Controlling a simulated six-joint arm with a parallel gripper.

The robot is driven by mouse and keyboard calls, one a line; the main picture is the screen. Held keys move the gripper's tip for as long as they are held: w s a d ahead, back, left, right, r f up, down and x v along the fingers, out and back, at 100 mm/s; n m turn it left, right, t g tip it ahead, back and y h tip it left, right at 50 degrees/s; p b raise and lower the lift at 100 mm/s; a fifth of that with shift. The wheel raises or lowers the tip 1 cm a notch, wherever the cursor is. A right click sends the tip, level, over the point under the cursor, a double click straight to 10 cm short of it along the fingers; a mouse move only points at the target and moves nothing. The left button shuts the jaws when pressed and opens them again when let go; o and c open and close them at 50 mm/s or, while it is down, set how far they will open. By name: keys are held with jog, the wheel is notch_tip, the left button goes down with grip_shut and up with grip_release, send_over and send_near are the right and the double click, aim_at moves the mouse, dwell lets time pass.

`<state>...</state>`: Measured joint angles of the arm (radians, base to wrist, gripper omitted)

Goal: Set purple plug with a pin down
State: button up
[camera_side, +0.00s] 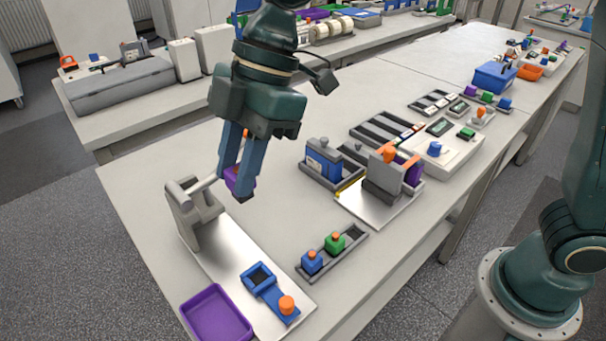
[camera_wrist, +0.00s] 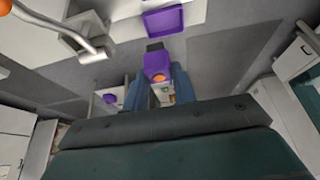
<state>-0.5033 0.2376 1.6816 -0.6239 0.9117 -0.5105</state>
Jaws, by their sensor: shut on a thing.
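My gripper (camera_side: 240,172) is shut on the purple plug (camera_side: 231,178), partly hidden behind a blue finger in the side view. In the wrist view my gripper (camera_wrist: 157,88) has the purple plug (camera_wrist: 157,63) between its blue fingers, with an orange part on the plug. The plug is held in the air above the table, close to the grey stand with a bar. A narrow rack (camera_side: 332,253) holds a blue plug (camera_side: 312,263) and a green plug (camera_side: 335,243), each with an orange top; its far end slot looks empty.
A grey stand with a bar (camera_side: 196,215) rises from a metal plate near my gripper. A blue socket fixture with an orange knob (camera_side: 269,290) and a purple tray (camera_side: 216,316) are at the front. Battery modules and a grey clamp (camera_side: 384,178) stand to the right.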

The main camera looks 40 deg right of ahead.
jog(key=shift+a, duration=0.1)
jog(key=s+a+f, duration=0.1)
jog(key=a, duration=0.8)
jog(key=shift+s+a, duration=0.15)
jog(key=shift+s, duration=0.1)
notch_tip(320, 180, down, 20)
dwell(0.8)
jog(key=shift+f, duration=0.15)
jog(key=o, duration=1)
jog(key=v, duration=1.2)
